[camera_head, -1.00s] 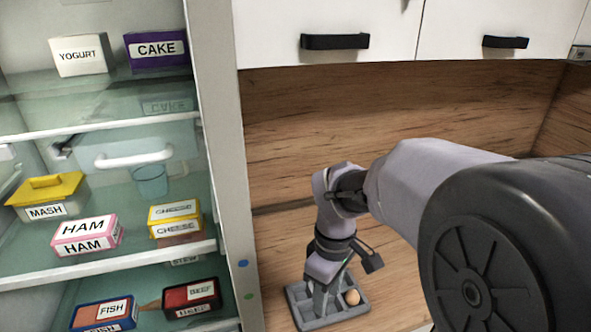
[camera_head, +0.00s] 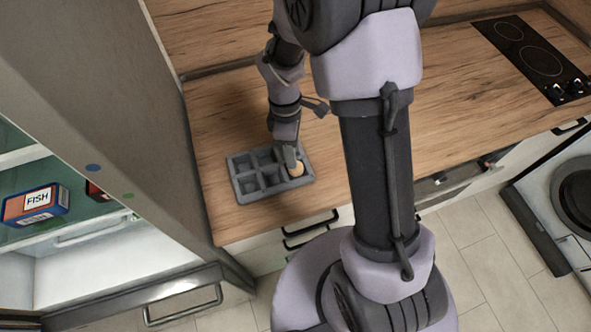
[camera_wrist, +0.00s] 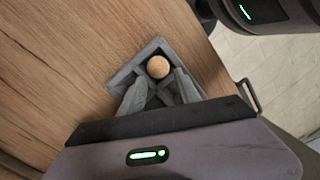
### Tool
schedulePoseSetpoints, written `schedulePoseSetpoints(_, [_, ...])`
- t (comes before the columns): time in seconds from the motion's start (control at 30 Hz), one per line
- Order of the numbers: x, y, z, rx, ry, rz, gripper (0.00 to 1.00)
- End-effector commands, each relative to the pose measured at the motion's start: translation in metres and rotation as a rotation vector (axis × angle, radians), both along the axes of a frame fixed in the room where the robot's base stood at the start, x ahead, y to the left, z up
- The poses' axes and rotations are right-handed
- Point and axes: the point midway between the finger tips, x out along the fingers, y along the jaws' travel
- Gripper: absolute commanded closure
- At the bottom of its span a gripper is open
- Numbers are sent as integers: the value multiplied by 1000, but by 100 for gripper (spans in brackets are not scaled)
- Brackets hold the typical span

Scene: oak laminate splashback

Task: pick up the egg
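A brown egg (camera_head: 296,169) sits in a compartment at the right side of a grey divided tray (camera_head: 243,197) on the wooden counter. My gripper (camera_head: 289,160) points down at the tray, right beside the egg, and hides part of it. In the wrist view the egg (camera_wrist: 158,67) lies just beyond the fingertips, roughly in line with the gap between them. The two grey fingers (camera_wrist: 160,80) are spread apart with nothing between them. The tray (camera_wrist: 152,50) shows around the egg, partly covered by the fingers.
An open fridge stands at the left, with a fish box (camera_head: 36,203) on a shelf. A black hob (camera_head: 530,55) is set in the counter at the back right. The counter (camera_head: 420,120) right of the tray is bare. A drawer handle (camera_head: 310,228) sits below the front edge.

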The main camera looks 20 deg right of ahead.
Motion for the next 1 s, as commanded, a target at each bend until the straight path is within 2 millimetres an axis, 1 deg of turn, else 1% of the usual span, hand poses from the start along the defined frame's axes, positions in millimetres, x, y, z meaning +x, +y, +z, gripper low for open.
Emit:
schedulePoseSetpoints(0.03, [-3, -2, -15, -1, 4, -1, 61])
schedulePoseSetpoints(0.1, [-6, -5, -29, -1, 4, -1, 61])
schedulePoseSetpoints(0.2, [-7, -5, -41, 0, 2, -1, 61])
schedulePoseSetpoints(0.43, [-8, -5, -41, 0, 1, -1, 61])
schedulePoseSetpoints(0.47, [-8, -5, -41, 0, 1, -1, 65])
schedulePoseSetpoints(0.5, [-8, -5, -41, 0, 1, -1, 72])
schedulePoseSetpoints(0.63, [-8, -5, -41, 0, 1, -1, 98])
schedulePoseSetpoints(0.67, [-8, -5, -41, 0, 1, -1, 100])
schedulePoseSetpoints(0.87, [-8, -5, -41, 0, 1, -1, 100])
schedulePoseSetpoints(1.0, [-7, -5, -34, 0, 0, -1, 100])
